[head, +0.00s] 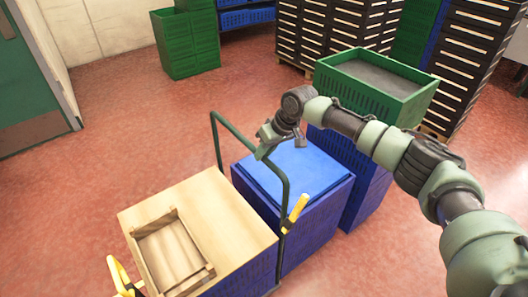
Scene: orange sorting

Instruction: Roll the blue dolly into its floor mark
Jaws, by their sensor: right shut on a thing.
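My right gripper (268,136), at the end of the arm from the right, is shut on the top bar of a dark green push handle (237,133). The handle stands upright between a blue crate with a flat blue top (296,163) and a wood-topped blue unit in front. The handle appears to belong to the blue dolly; the dolly's deck and wheels are hidden. No floor mark shows in the view. My left gripper is not in view.
The wooden top (225,212) carries a shallow wooden tray (172,252); yellow grips (295,210) show at its sides. A green crate (378,82) tops a blue stack at right. Green crates (186,42) and dark drawer stacks (332,30) stand behind. Red floor (125,120) is clear at left.

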